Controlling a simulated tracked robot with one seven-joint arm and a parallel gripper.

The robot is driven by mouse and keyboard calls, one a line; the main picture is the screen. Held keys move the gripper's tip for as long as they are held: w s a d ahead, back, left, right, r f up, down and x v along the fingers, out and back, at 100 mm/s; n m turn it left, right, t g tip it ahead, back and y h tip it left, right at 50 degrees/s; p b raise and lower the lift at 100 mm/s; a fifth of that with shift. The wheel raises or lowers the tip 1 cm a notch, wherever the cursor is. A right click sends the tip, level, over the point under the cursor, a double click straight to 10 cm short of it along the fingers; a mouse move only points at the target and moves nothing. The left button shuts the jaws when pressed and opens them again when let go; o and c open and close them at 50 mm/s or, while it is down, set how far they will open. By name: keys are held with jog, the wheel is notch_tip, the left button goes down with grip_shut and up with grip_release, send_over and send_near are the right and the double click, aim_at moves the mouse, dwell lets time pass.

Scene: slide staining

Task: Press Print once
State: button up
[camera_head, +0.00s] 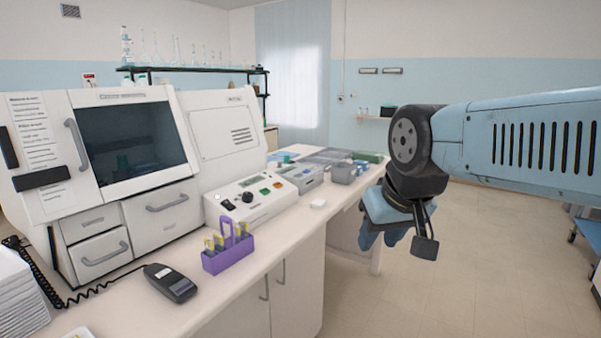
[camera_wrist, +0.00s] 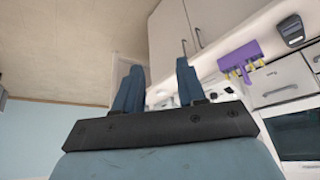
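A white control box (camera_head: 250,196) sits on the bench in the head view. It has a small display, a black knob, a dark button at its left end and coloured buttons. The lettering is too small to read, so I cannot tell which button is Print. My gripper (camera_head: 381,240) hangs to the right of the bench, clear of both devices. In the wrist view its two blue fingers (camera_wrist: 160,66) are apart with nothing between them.
A purple rack (camera_head: 229,249) with yellow-topped items stands in front of the control box. A black handset (camera_head: 170,283) lies nearer, and a small white block (camera_head: 318,204) lies to the right. A large white machine (camera_head: 133,145) stands behind. Floor right of the bench is open.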

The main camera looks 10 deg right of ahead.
grip_shut()
dwell(1.0)
